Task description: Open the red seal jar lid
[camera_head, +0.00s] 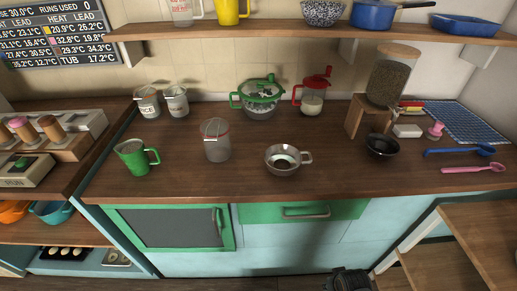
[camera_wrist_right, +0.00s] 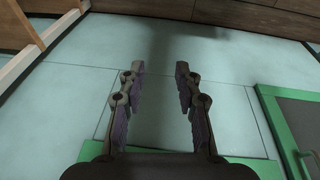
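A clear jar with a red ring (camera_head: 216,142) stands upright near the middle of the wooden counter. Its lid (camera_head: 215,127) appears to be on, at the level of the red ring. My right gripper is a dark shape at the bottom edge of the head view (camera_head: 348,280), in front of the cabinets and well below the jar. In the right wrist view its two fingers (camera_wrist_right: 160,68) are apart with nothing between them, facing pale cabinet panels. My left gripper is not in view.
A green jug (camera_head: 137,157) stands left of the jar and a metal cup (camera_head: 284,160) right of it. The counter's front strip is clear.

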